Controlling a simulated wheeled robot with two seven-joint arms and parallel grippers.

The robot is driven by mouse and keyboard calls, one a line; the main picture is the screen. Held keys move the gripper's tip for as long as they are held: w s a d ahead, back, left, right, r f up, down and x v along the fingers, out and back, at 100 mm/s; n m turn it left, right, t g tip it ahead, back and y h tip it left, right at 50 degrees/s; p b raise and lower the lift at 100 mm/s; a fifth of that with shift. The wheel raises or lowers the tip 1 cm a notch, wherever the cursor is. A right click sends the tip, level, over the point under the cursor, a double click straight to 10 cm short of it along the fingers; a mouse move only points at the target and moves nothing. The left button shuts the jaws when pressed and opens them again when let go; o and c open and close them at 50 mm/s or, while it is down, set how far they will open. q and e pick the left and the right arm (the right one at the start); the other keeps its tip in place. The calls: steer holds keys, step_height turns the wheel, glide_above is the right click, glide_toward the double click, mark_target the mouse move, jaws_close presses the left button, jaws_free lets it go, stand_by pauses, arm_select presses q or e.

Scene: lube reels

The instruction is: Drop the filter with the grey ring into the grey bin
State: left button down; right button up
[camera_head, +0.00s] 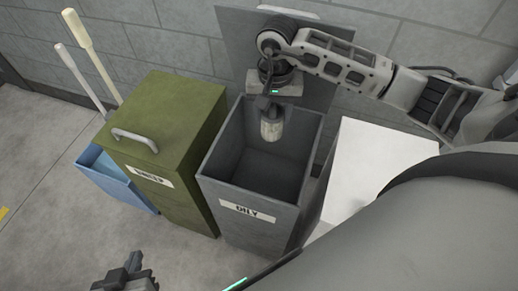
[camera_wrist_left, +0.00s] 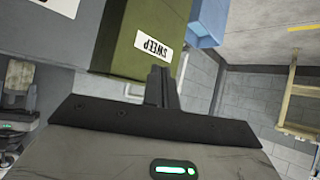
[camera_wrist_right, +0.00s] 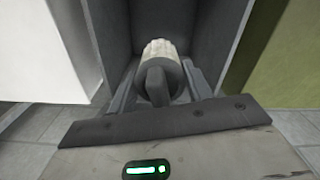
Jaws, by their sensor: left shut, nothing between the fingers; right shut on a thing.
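The grey bin (camera_head: 217,172), labelled OILY, stands open with its lid tilted back against the wall. My right gripper (camera_head: 272,108) points down over its opening, shut on a pale ribbed filter (camera_head: 271,129) with a grey end. The filter also shows between the fingers in the right wrist view (camera_wrist_right: 158,52), with dark bin walls around it; it appears clear of the walls. My left gripper (camera_head: 133,262) is low at the front left, away from the bin. Its fingers are together and empty in the left wrist view (camera_wrist_left: 161,88).
A closed green bin (camera_head: 187,125) labelled SWEEP stands left of the grey bin. A blue bin (camera_head: 118,184) with long handles (camera_head: 92,55) is further left. A white surface (camera_head: 375,165) lies to the right. The floor at left is clear.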

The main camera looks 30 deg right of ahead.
steer(key=shift+f+b, duration=1.6)
steer(key=shift+f, duration=1.4)
steer(key=o, duration=1.1)
steer(key=shift+c, duration=0.2)
steer(key=shift+r, duration=0.1)
step_height(320, 180, up, 14)
steer(key=shift+r, duration=0.9)
